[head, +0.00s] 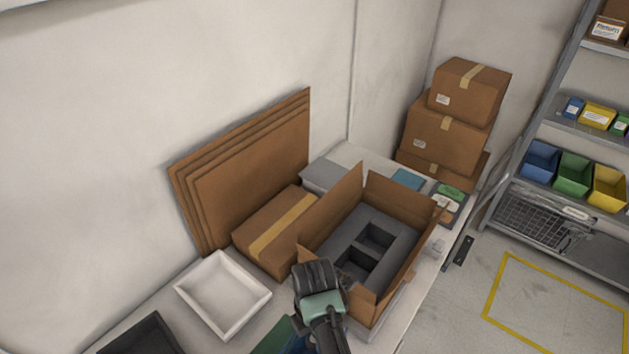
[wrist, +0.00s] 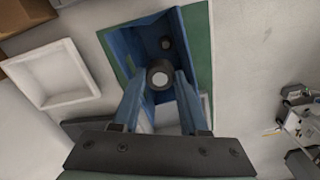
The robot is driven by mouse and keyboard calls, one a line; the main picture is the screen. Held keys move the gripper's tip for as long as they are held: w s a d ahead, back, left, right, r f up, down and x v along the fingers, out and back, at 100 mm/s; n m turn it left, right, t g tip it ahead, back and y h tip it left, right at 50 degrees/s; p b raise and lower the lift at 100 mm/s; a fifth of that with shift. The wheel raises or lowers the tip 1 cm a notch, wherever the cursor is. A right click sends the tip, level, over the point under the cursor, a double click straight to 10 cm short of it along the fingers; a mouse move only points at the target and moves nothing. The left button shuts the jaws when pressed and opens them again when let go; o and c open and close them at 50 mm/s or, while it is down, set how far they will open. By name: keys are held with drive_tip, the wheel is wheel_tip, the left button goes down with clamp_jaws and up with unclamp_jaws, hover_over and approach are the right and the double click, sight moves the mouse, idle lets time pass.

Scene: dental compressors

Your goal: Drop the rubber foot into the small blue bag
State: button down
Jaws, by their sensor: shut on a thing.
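In the wrist view my gripper (wrist: 159,84) is shut on the rubber foot (wrist: 159,75), a short dark cylinder with a pale round centre. The small blue bag (wrist: 158,30) lies behind the foot in this view, with its open inside facing the camera. One small dark round piece (wrist: 166,44) shows inside the bag. The held foot overlaps the bag's opening in the picture; its height above it is hard to tell. In the head view my gripper's fingertips and the foot are hidden behind my wrist, and only a dark blue sliver of the bag (head: 297,344) shows.
A green mat (head: 270,337) lies under the bag. A white tray (head: 222,290) and a dark tray (head: 146,338) stand to its left. An open carton with grey foam (head: 400,239) stands close by my wrist, with raised flaps. A closed carton (head: 270,238) is behind.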

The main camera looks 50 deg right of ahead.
drive_tip(key=shift+f, duration=0.1)
drive_tip(key=shift+c, duration=1.8)
unclamp_jaws()
wheel_tip(320, 180, up, 13)
drive_tip(key=p, duration=0.3)
